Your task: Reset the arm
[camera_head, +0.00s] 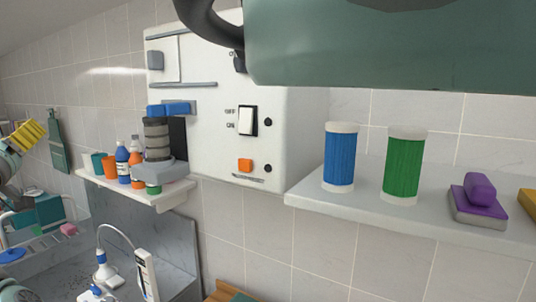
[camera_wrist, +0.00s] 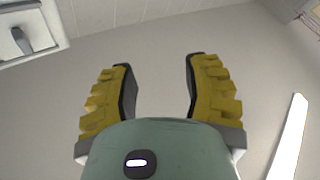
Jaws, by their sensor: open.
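My gripper (camera_wrist: 158,75) shows in the wrist view with its two yellow-and-black fingers spread apart. Nothing is between the fingers; behind them is a plain grey surface. In the head view, a yellow finger (camera_head: 28,135) of my gripper shows at the far left edge, and the rest of it is cut off or hidden. It is left of the shelves, apart from the objects there. A large grey-green part of my own arm covers the top right of the head view.
A white wall box (camera_head: 215,110) with a switch is mounted on the tiles. The left shelf (camera_head: 172,200) holds bottles and cups. A grey basin lies below left.

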